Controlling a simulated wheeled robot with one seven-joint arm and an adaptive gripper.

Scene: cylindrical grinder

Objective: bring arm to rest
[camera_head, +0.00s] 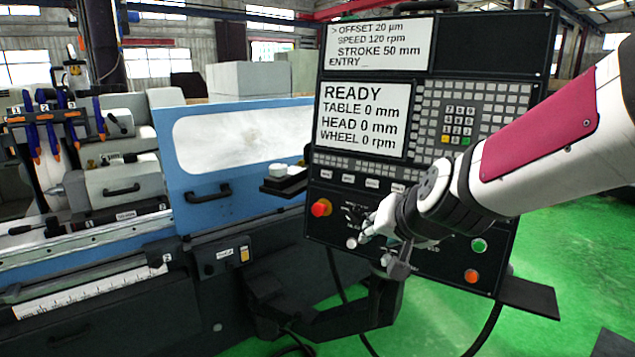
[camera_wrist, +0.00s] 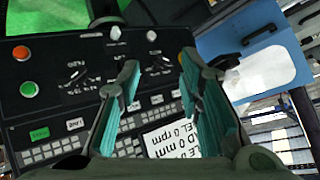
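My arm reaches in from the right in the head view, and my gripper (camera_head: 372,232) is in front of the lower part of the black control panel (camera_head: 440,190). In the wrist view my gripper (camera_wrist: 160,85) has its two teal-lined fingers spread apart, with nothing between them but the panel behind. The panel's knobs, a green button (camera_wrist: 28,89) and an orange-red button (camera_wrist: 20,53) show beyond the fingers. I cannot tell whether a fingertip touches a knob. The panel screen (camera_head: 365,118) reads READY, with table and head at 0 mm and wheel at 0 rpm.
A red knob (camera_head: 321,208) sits on the panel's lower left. The grinder's blue sliding door (camera_head: 235,160) with a window stands to the left. Clamps (camera_head: 45,125) hang at the far left. The green floor (camera_head: 585,250) is open at the right. A dark shelf (camera_head: 528,297) juts from the panel's bottom.

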